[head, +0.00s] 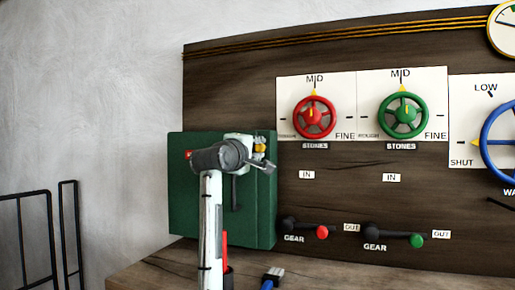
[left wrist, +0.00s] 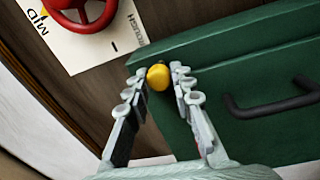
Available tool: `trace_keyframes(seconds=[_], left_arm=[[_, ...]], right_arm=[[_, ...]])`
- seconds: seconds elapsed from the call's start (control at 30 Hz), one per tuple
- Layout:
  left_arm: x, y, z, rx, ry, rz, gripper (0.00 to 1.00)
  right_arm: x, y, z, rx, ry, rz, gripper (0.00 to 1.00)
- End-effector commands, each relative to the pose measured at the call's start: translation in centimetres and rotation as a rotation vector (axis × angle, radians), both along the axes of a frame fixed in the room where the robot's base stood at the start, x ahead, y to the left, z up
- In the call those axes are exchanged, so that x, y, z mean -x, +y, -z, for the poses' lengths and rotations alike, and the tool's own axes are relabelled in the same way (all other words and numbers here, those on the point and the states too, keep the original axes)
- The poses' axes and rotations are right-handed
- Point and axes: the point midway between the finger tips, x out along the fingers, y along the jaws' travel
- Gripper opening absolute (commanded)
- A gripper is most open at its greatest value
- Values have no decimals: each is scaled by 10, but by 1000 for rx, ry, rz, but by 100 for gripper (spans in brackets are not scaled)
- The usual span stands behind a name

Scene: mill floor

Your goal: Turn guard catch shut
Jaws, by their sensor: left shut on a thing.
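The guard catch is a yellow knob (left wrist: 158,77) near the edge of the green guard box (left wrist: 220,50). In the left wrist view my left gripper (left wrist: 159,80) has its fingers on either side of the knob and is shut on it. In the head view the left gripper (head: 262,156) is at the upper right of the green box (head: 183,205), with a bit of the yellow catch (head: 260,147) showing beside it. My gripper and wrist hide part of the box front. My right gripper is out of view.
A dark handle (left wrist: 275,107) sticks out from the green box. Right of it, the wooden panel carries a red handwheel (head: 314,117), a green handwheel (head: 403,115), and gear levers with red (head: 322,232) and green (head: 417,240) knobs. A wooden bench top (head: 150,270) lies below.

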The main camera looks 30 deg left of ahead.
Motion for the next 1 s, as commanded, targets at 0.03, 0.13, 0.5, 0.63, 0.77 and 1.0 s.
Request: trace_keyframes(seconds=[0.03, 0.13, 0.5, 0.63, 0.77, 1.0], left_arm=[[0, 0, 1, 3, 2, 0, 0], [0, 0, 1, 3, 2, 0, 0], [0, 0, 1, 1, 1, 0, 44], [0, 0, 0, 0, 1, 0, 44], [2, 0, 0, 0, 0, 0, 44], [34, -9, 2, 0, -2, 0, 44]], right_arm=[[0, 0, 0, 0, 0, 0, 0], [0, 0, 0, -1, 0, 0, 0], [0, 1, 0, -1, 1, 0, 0], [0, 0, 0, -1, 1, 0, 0], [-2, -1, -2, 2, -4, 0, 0], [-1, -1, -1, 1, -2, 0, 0]])
